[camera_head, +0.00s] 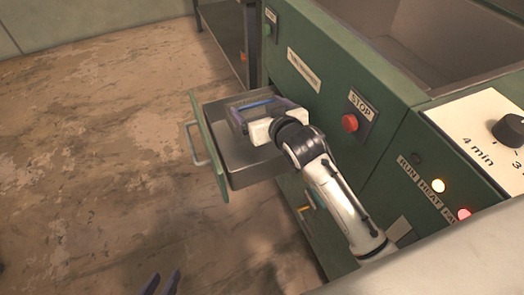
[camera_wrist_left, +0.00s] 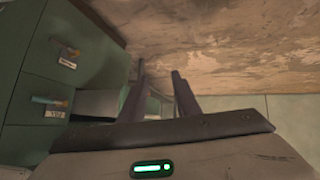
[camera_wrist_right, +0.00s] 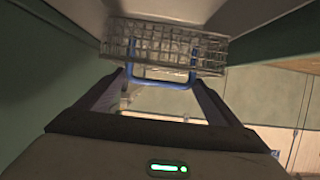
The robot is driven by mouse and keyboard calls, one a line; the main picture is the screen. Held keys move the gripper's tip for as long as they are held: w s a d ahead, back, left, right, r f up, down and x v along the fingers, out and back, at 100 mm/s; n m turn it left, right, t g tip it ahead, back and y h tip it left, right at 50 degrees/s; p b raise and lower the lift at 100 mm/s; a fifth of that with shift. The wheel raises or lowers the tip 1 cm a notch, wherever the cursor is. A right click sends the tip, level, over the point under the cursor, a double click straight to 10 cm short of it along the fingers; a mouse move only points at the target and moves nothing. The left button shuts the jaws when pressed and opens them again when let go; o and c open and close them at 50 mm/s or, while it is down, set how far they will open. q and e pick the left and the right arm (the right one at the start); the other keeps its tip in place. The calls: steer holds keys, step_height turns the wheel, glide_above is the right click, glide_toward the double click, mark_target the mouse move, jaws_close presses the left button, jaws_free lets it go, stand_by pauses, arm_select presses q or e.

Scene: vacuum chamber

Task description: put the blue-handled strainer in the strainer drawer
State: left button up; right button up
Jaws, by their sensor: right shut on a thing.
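The strainer is a wire mesh basket (camera_wrist_right: 165,48) with a blue handle (camera_wrist_right: 162,81), seen in the right wrist view. My right gripper (camera_wrist_right: 163,74) is shut on that handle. In the head view, the blue handle (camera_head: 256,103) shows beside my right gripper (camera_head: 262,110), over the open drawer; the gripper hides much of the basket. The drawer (camera_head: 252,168) is a grey metal tray with a green front (camera_head: 207,150), pulled out of the green cabinet. I cannot tell whether the basket touches its bottom. My left gripper (camera_head: 161,284) is open and empty, low at the bottom edge.
The green machine has a red stop button (camera_head: 350,123), a label plate (camera_head: 304,70), a timer dial (camera_head: 509,130) and an open basin (camera_head: 440,50) on top. Other drawers with coloured handles (camera_wrist_left: 66,51) show in the left wrist view. The worn floor (camera_head: 90,150) at the left is clear.

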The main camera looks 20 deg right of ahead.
mark_target(275, 157)
step_height(275, 157, down, 7)
steer(key=b, duration=0.2)
steer(key=shift+b, duration=0.4)
arm_select(q)
steer(key=shift+m+g+h, duration=0.4)
steer(key=shift+m+g, duration=0.2)
steer(key=shift+g, duration=0.3)
steer(key=shift+w+d+f+b, duration=0.25)
steer(key=shift+d+f+b, duration=0.2)
steer(key=shift+d+f, duration=0.3)
steer(key=shift+w+d+f+b, duration=0.2)
steer(key=shift+d+f+b, duration=0.3)
steer(key=shift+f, duration=0.4)
arm_select(e)
steer(key=shift+f, duration=2.15)
steer(key=shift+f, duration=0.1)
